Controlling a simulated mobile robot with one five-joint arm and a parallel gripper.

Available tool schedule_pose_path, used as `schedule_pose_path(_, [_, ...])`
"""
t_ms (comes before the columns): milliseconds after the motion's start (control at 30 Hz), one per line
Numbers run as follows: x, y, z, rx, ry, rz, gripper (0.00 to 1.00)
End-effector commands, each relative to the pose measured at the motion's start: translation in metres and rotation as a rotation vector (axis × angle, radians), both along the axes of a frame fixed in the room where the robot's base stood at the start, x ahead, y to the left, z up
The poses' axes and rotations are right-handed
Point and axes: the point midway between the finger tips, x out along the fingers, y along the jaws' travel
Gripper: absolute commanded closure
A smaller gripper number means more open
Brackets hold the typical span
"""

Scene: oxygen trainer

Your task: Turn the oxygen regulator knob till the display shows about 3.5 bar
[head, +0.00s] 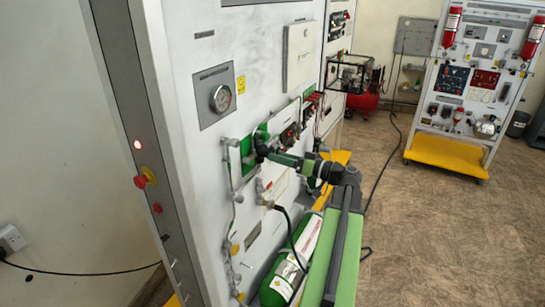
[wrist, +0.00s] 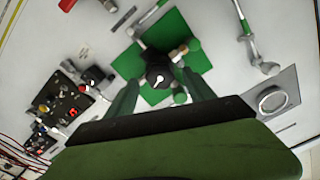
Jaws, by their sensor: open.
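The regulator knob (wrist: 159,76) is black with a white pointer mark and sits on a green plate (wrist: 188,30) on the white panel. My gripper (wrist: 161,84) is open, its two dark fingers reaching up on either side of the knob's lower part; I cannot tell whether they touch it. The gauge (wrist: 272,100) also shows at the right in the wrist view. Its reading is too small to tell.
Pipes and fittings run along the panel around the green plate. A block of red and black connectors (wrist: 62,105) is at the left in the wrist view. Open floor (head: 430,230) lies to the right.

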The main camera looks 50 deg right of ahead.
Motion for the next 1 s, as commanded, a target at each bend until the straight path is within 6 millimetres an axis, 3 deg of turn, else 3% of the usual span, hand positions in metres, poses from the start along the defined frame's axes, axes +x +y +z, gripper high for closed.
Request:
schedule_pose_path(200, [0.027, 0.006, 0.000, 0.000, 0.000, 0.001, 0.38])
schedule_pose_path(533, [0.030, 0.007, 0.000, 0.000, 0.000, -0.001, 0.39])
schedule_pose_path(1000, [0.030, 0.007, 0.000, 0.000, 0.000, -0.001, 1.00])
